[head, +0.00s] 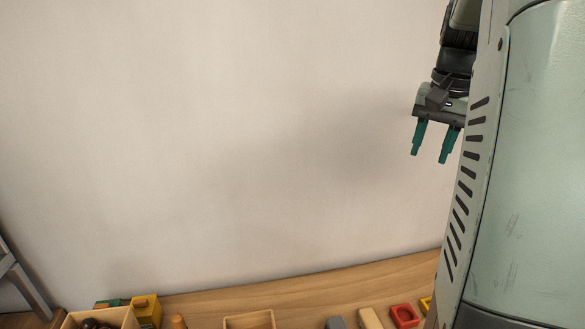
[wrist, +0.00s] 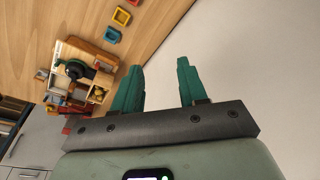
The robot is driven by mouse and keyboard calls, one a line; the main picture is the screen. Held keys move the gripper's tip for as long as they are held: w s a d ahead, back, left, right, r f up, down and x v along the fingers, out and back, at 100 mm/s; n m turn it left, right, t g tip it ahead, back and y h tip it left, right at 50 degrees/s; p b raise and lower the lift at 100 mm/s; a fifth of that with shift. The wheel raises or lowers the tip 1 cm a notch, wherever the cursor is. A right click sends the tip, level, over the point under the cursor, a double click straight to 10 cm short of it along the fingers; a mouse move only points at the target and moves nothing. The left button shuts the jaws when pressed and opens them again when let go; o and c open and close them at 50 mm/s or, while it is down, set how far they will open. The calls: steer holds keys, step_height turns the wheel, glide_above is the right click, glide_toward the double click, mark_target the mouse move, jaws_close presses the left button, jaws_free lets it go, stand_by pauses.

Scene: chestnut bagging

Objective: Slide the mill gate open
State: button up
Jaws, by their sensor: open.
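My gripper (head: 429,157) is in the air in front of the pale wall, high above the table, at the upper right of the head view. Its two green fingers are apart with nothing between them. In the wrist view my gripper (wrist: 160,64) is also open and empty. A wooden assembly (wrist: 84,52) with a dark round part stands on the table at the left of the wrist view; it may be the mill. It is well apart from the fingers. I cannot make out the gate in either view.
A wooden box (head: 75,321) with dark round things stands at the table's left, beside a yellow block (head: 146,306). The air left of my gripper is clear.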

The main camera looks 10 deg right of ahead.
steer(key=s+d+f+m+g, duration=0.15)
steer(key=d+f+m, duration=0.25)
steer(key=d+f, duration=0.9)
steer(key=s+d+f+m, duration=0.35)
steer(key=d+f, duration=0.55)
steer(key=d, duration=0.8)
steer(key=f, duration=1)
steer(key=shift+w+a+f, duration=0.15)
steer(key=shift+w+a, duration=0.1)
steer(key=shift+w, duration=0.1)
jaws_close()
